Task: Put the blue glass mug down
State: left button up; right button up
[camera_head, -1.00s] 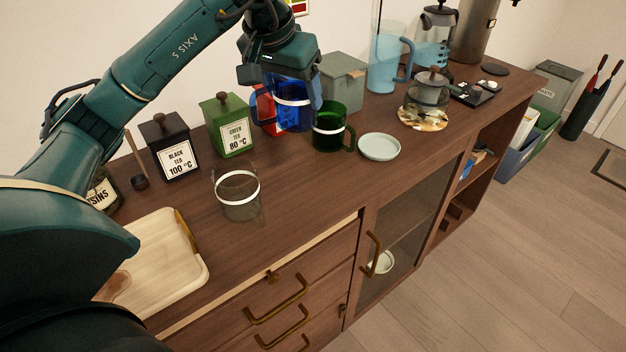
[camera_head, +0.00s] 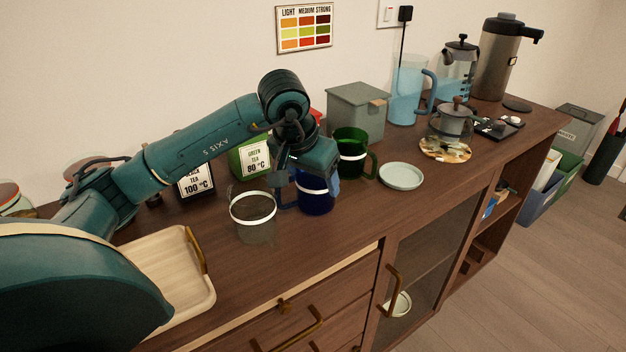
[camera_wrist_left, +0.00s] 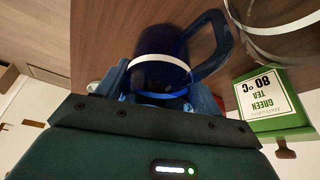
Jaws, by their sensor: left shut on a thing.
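The blue glass mug (camera_head: 317,202) is dark blue with a white band. It is upright over the wooden counter, between the clear glass mug (camera_head: 253,218) and the green glass mug (camera_head: 350,155). My left gripper (camera_head: 312,180) is shut on it from above and behind and hides its upper part. In the left wrist view the blue mug (camera_wrist_left: 160,65) sits between the fingers, its handle pointing to the upper right. I cannot tell whether its base touches the counter. My right gripper is not in view.
The green tea tin (camera_head: 250,160) stands behind the blue mug. A pale saucer (camera_head: 401,176) lies to the right, with a glass teapot (camera_head: 452,125) beyond. A wooden tray (camera_head: 165,265) is at the left. Bare counter (camera_head: 310,240) lies in front of the blue mug.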

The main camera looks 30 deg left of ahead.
pick_arm(q)
jog(key=shift+f, duration=0.15)
jog(key=shift+f, duration=0.2)
jog(key=o, duration=1.1)
jog(key=shift+o, duration=0.2)
jog(key=shift+r, duration=0.1)
